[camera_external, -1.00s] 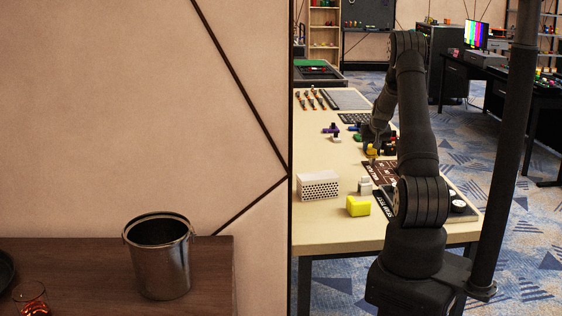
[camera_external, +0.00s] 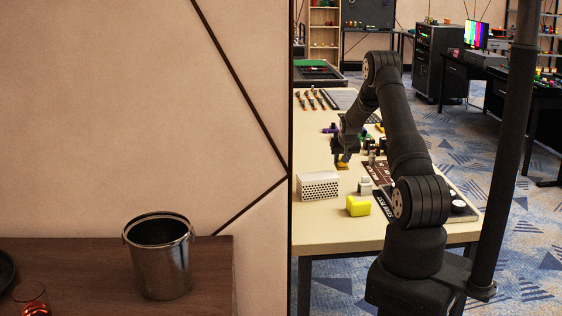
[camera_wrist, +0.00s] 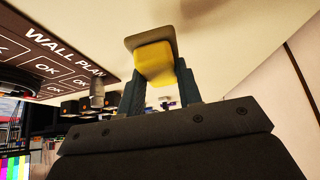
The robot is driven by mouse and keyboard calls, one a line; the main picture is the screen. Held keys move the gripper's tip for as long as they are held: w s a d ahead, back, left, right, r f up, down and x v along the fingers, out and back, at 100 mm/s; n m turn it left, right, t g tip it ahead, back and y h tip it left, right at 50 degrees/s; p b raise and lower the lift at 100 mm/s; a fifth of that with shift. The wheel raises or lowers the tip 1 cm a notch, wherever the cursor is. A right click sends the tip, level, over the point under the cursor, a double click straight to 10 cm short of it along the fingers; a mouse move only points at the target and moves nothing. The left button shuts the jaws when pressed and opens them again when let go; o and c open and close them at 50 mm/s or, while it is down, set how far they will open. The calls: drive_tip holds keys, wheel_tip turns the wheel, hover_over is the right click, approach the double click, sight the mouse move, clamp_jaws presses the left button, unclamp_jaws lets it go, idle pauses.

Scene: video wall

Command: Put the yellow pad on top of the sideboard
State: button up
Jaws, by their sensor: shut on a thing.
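My gripper (camera_external: 342,158) is over the left part of the pale worktable. In the wrist view, my gripper (camera_wrist: 160,82) is shut on a yellow pad (camera_wrist: 154,62) with a flat grey-brown plate at its far end. The held yellow pad (camera_external: 342,166) shows small under the fingers in the outside view; its height above the table is hard to judge. The dark wooden sideboard (camera_external: 215,275) stands at the lower left, well apart from my gripper.
A metal bucket (camera_external: 160,258), an amber glass (camera_external: 30,299) and a dark dish edge are on the sideboard; its right part is clear. A wall panel (camera_external: 250,130) stands between it and the table. A white perforated box (camera_external: 318,186) and yellow block (camera_external: 358,206) are near my gripper.

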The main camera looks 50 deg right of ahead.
sight(341, 167)
drive_tip(key=shift+w+f, duration=0.1)
drive_tip(key=shift+f, duration=1.75)
drive_tip(key=shift+f, duration=0.1)
drive_tip(key=shift+f, duration=0.1)
drive_tip(key=o, duration=1)
drive_tip(key=shift+c, duration=0.2)
drive_tip(key=v, duration=1.6)
drive_tip(key=shift+r, duration=0.35)
drive_tip(key=shift+o, duration=0.5)
drive_tip(key=shift+a+r, duration=0.15)
drive_tip(key=shift+r, duration=0.05)
drive_tip(key=shift+o, duration=1.4)
drive_tip(key=shift+a+r, duration=0.1)
drive_tip(key=shift+r, duration=0.05)
